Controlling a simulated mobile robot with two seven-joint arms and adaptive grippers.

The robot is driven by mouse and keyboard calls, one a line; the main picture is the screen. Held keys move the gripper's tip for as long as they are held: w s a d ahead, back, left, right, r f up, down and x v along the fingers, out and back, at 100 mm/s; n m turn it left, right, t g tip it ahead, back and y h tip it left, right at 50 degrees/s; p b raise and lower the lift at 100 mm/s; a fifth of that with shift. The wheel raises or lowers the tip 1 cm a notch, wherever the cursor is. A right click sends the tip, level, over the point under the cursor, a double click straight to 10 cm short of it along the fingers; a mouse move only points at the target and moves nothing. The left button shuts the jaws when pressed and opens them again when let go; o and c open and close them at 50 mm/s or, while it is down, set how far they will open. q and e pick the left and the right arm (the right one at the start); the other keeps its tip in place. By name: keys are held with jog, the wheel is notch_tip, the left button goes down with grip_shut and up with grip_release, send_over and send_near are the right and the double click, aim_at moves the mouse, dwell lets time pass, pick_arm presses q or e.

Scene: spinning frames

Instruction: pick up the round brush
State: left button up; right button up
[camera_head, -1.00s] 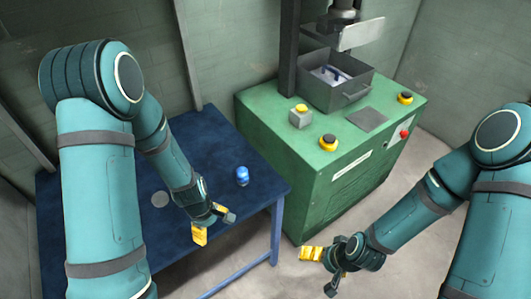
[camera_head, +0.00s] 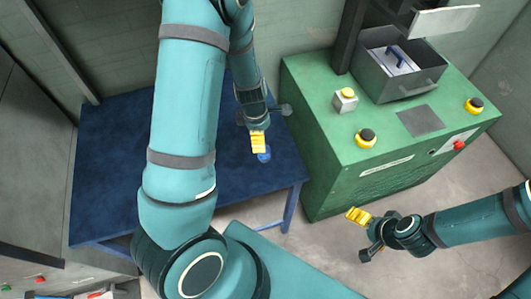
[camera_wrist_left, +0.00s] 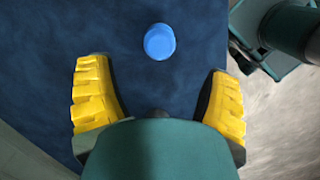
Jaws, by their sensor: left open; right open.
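A small round blue object (camera_head: 264,156) stands on the dark blue table near its right edge; it may be the round brush, but I see no bristles. In the head view my left gripper partly covers it. In the left wrist view it shows as a blue round top (camera_wrist_left: 160,42), beyond the fingertips and roughly midway across between them, with nothing touching it. My left gripper (camera_wrist_left: 158,100) is open and empty, its yellow pads wide apart. My right gripper (camera_head: 361,236) is open and empty, over the floor in front of the green machine.
The blue table (camera_head: 110,150) is mostly bare, though my left arm hides much of it. The green machine (camera_head: 375,165) stands to its right, with buttons and a grey box (camera_head: 400,75) holding a blue-handled item. A grey cabinet (camera_head: 30,160) is at the left.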

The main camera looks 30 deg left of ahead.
pick_arm(q)
jog(key=f, duration=0.3)
jog(key=shift+w+d, duration=0.15)
jog(key=shift+d, duration=0.05)
jog(key=shift+d+f+b, duration=0.2)
jog(key=shift+f+b, duration=0.6)
jog(key=shift+f, duration=1.95)
grip_shut()
